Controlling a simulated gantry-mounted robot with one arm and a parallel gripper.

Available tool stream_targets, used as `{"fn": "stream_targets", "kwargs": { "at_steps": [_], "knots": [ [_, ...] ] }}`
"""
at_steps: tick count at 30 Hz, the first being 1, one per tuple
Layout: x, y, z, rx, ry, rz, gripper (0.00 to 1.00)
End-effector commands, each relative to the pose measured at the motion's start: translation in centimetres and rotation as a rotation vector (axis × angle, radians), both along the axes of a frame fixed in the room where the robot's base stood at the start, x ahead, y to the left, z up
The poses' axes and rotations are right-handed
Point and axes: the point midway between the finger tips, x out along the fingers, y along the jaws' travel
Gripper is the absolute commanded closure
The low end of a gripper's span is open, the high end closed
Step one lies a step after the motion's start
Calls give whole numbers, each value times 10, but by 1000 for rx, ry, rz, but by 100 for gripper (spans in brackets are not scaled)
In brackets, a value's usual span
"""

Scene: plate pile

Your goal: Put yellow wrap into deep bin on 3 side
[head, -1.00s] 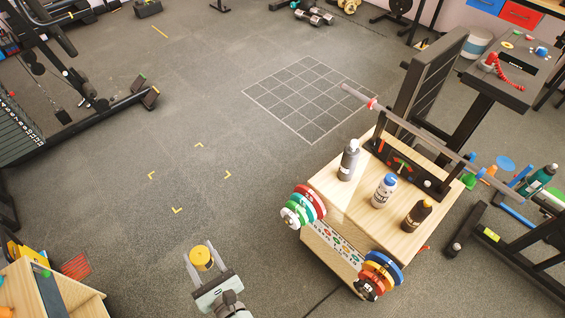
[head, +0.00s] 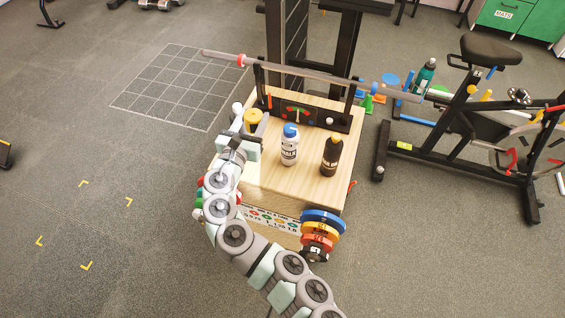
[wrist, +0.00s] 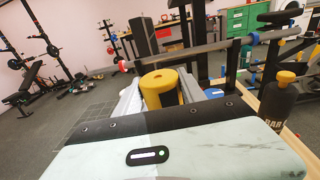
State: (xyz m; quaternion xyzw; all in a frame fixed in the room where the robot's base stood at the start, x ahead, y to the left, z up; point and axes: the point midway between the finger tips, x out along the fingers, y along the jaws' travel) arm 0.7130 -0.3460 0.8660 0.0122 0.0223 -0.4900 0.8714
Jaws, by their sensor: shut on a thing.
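The yellow wrap (head: 253,116) is a short yellow roll. In the wrist view the yellow wrap (wrist: 152,92) stands upright between the fingers, its round top with a dark centre facing up. My gripper (head: 251,121) is shut on it, over the far left part of the wooden box top. In the wrist view my gripper (wrist: 160,92) has one pale finger on each side of the roll. I cannot tell how high it is above the wood. No deep bin and no side marked 3 can be made out.
The wooden box (head: 315,190) carries a white bottle with blue cap (head: 289,148), a dark bottle (head: 331,157), a gauge panel (head: 300,112) and a barbell (head: 310,70). Coloured plates (head: 318,235) hang at its front. An exercise bike (head: 485,110) stands right.

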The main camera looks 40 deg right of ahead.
Motion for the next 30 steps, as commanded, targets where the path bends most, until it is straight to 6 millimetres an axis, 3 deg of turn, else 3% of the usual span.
{"fn": "stream_targets", "kwargs": {
  "at_steps": [7,21,30],
  "knots": [
    [-3,-15,-26,-1,1,-49,93],
    [-3,-14,-148,-3,2,-46,93],
    [-2,-13,-178,-2,-1,-43,93]
  ]
}}
